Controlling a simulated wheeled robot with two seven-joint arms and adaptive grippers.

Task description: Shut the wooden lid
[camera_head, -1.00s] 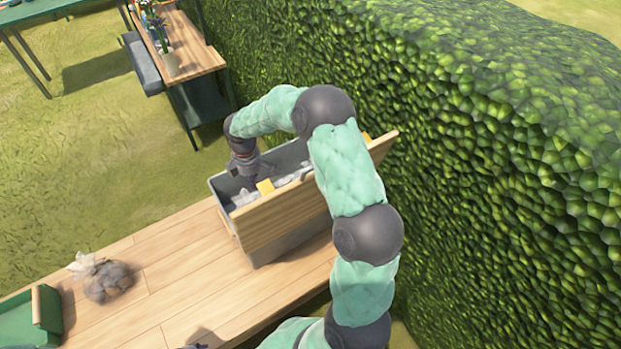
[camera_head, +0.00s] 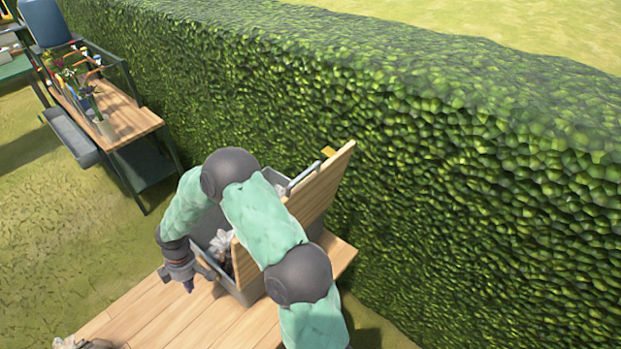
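The wooden lid (camera_head: 321,187) is a flat plank panel standing raised, steeply tilted, on the grey box (camera_head: 245,292). My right arm crosses in front of the lid and hides its middle. The box's opening shows beside the lid, with crumpled pale contents (camera_head: 222,243) inside. My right gripper (camera_head: 196,278) is low at the near left corner of the box, outside the opening and away from the lid's upper edge. Its fingers are small and dark, so I cannot tell how far apart they are. My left gripper is out of view.
Another wooden bench with flowers (camera_head: 125,122) stands at the upper left. A wrapped bundle (camera_head: 80,343) shows at the bottom edge.

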